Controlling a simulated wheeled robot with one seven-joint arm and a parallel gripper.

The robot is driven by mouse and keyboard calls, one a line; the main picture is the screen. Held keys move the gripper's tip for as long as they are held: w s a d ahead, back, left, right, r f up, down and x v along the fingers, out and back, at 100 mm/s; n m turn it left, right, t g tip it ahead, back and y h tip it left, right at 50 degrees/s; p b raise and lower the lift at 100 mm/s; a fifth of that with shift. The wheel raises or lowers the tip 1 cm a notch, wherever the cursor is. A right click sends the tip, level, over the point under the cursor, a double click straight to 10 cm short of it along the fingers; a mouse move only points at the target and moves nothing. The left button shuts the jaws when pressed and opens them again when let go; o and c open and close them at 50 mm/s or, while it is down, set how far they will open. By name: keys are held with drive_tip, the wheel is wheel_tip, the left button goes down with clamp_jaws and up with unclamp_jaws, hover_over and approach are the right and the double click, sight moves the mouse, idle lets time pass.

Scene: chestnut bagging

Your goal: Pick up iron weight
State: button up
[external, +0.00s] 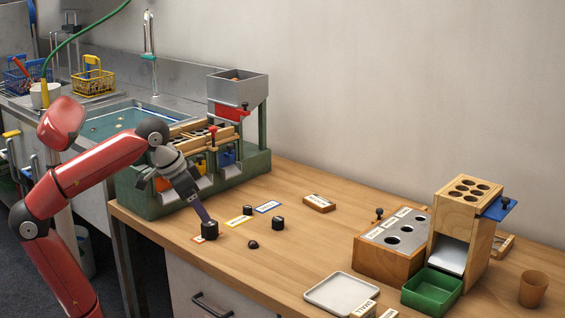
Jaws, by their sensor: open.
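Several small black iron weights stand on the wooden table. The largest-looking weight (209,231) is at the left, by a red-edged label card. Another weight (278,224) stands to the right, and a smaller one (248,210) is behind, near the yellow and blue cards. My gripper (203,214) is open and points down at the left weight, its finger ends just above or beside its top. Whether it touches the weight I cannot tell. The far finger is hidden.
A dark round knob-like piece (253,245) lies in front of the weights. A green sorting machine (170,202) stands close behind my gripper. A white tray (343,294), green bin (432,291) and wooden dispenser (463,232) are at the right. The table's middle is mostly clear.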

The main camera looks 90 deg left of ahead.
drive_tip(key=a+n+g+y+b, duration=0.15)
drive_tip(key=a+n, duration=0.25)
drive_tip(key=a, duration=0.7)
hover_over(209, 223)
drive_tip(key=s+d, duration=0.2)
wheel_tip(209, 223, down, 5)
drive_tip(key=shift+n, duration=0.3)
drive_tip(key=b+x, duration=0.2)
drive_tip(key=x, duration=0.6)
drive_tip(key=shift+f, duration=0.3)
drive_tip(key=shift+c, duration=0.3)
drive_tip(key=c, duration=1.2)
drive_tip(key=shift+r, duration=0.1)
drive_tip(key=shift+c, duration=0.9)
drive_tip(key=shift+r, duration=0.1)
